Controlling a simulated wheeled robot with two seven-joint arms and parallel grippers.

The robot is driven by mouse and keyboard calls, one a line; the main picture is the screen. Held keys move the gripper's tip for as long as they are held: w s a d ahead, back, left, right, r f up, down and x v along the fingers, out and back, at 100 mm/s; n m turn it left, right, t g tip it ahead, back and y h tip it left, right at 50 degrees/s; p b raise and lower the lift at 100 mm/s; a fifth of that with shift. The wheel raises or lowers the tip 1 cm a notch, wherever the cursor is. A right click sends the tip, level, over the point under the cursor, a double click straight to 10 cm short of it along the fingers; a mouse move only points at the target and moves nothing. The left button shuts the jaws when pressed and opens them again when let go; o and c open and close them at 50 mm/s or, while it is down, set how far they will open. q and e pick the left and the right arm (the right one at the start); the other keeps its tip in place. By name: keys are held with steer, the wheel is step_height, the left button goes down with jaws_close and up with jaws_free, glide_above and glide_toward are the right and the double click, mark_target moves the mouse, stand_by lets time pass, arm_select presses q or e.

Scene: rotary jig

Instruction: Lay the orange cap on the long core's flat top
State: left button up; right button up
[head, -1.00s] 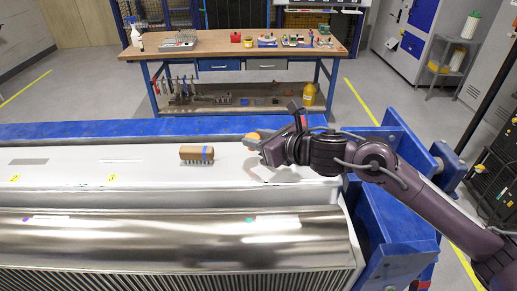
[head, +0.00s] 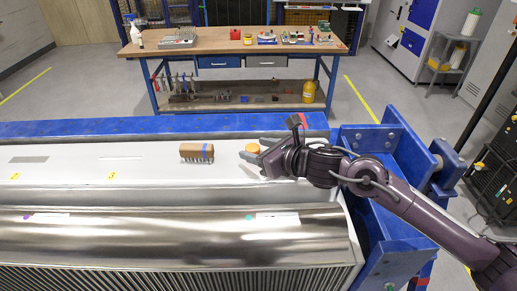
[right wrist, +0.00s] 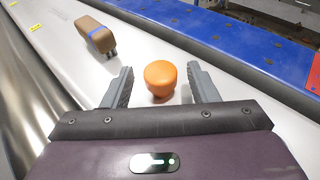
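The orange cap (head: 252,148) rests on the white flat top of the long core (head: 130,168), to the right of a brush. In the right wrist view the cap (right wrist: 160,77) sits upright, round side up, between and slightly beyond my right gripper's fingertips. My right gripper (head: 258,152) is open, with its fingers low over the white surface. In the right wrist view there is a gap between the cap and each finger of the gripper (right wrist: 159,80). My left gripper is out of view.
A brown brush with a blue band (head: 197,152) lies on the flat top, left of the cap; the surface farther left is mostly clear. A blue beam (head: 130,129) runs behind. A shiny roller (head: 180,233) lies in front. A workbench (head: 215,55) stands beyond.

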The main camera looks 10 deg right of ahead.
steer(key=shift+r+p, duration=0.25)
steer(key=shift+p, duration=0.05)
steer(key=shift+s+d, duration=0.25)
steer(key=b+v, duration=0.1)
steer(key=v, duration=0.7)
steer(key=shift+s+f, duration=0.1)
steer(key=shift+s, duration=0.1)
steer(key=shift+s+d+r+b, duration=0.3)
steer(key=shift+s+d, duration=0.2)
steer(key=shift+d, duration=0.3)
steer(key=shift+s+r, duration=0.35)
steer(key=shift+s, duration=0.3)
steer(key=shift+s, duration=0.1)
